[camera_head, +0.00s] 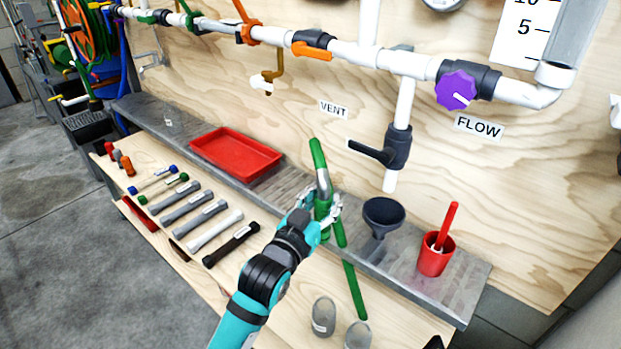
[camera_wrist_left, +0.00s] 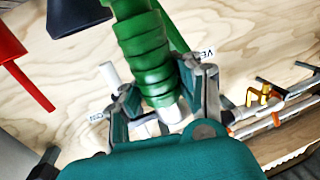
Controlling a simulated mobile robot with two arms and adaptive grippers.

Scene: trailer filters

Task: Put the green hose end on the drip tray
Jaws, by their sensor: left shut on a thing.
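The green hose end (camera_wrist_left: 146,58) is a ribbed green piece with a pale tip, held between the fingers of my left gripper (camera_wrist_left: 168,112) in the left wrist view. In the head view my left gripper (camera_head: 322,208) is shut around the green hose end (camera_head: 321,178), above the grey shelf. Green hose runs on below it toward the front. The red drip tray (camera_head: 209,164) lies flat and empty on the grey shelf, left of my gripper and apart from the hose. My right gripper is not in view.
A dark funnel (camera_head: 385,213) and a red cup (camera_head: 436,258) with a red stick stand right on the shelf. A black-handled valve (camera_head: 392,148) and white pipes hang above. Several tubes, including a white one (camera_head: 214,231), lie on the wooden bench. Two grey cups (camera_head: 323,316) stand in front.

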